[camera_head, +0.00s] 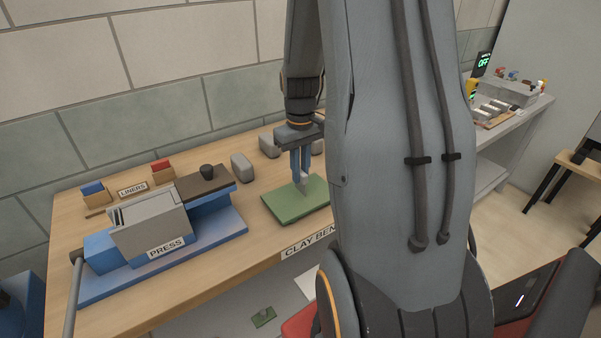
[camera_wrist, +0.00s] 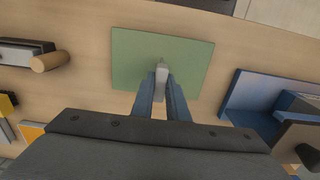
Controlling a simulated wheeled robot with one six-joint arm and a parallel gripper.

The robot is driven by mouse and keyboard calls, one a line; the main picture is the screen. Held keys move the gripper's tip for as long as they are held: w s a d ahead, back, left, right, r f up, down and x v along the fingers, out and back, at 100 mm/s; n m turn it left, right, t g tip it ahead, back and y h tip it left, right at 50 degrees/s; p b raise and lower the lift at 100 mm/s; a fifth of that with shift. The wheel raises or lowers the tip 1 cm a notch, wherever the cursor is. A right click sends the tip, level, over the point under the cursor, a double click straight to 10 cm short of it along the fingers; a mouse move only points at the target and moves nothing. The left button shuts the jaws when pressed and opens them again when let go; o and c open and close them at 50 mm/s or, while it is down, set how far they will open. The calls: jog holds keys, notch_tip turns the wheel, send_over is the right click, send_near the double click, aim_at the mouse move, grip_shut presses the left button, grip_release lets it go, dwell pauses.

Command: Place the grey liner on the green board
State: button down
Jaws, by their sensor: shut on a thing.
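The green board (camera_head: 283,209) lies flat on the wooden bench, and my arm hides its right part. It also shows in the wrist view (camera_wrist: 132,62). My gripper (camera_head: 301,178) points down over the board, its blue fingers shut on the small grey liner (camera_head: 303,187). In the wrist view the grey liner (camera_wrist: 161,76) sits between the fingertips (camera_wrist: 161,92), over the board's near middle part. I cannot tell whether the liner's lower end touches the board.
The blue and grey press (camera_head: 150,235) stands left of the board. A blue liner (camera_head: 92,188) and a red liner (camera_head: 160,165) stand in holders behind it. Grey rounded blocks (camera_head: 242,167) sit behind the board.

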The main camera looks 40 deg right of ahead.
jog(key=shift+f, duration=0.6)
jog(key=shift+f, duration=0.1)
jog(key=c, duration=1.7)
grip_release()
jog(key=shift+c, duration=0.2)
notch_tip(320, 180, up, 12)
jog(key=b, duration=0.3)
jog(key=s+a+f, duration=0.2)
jog(key=a, duration=0.5)
jog(key=s+a+f+t, duration=0.1)
jog(key=s+a+f, duration=0.2)
jog(key=a, duration=0.4)
jog(key=s+a+f, duration=0.3)
jog(key=a, duration=0.4)
jog(key=shift+a+n+t, duration=0.3)
jog(key=shift+a, duration=0.05)
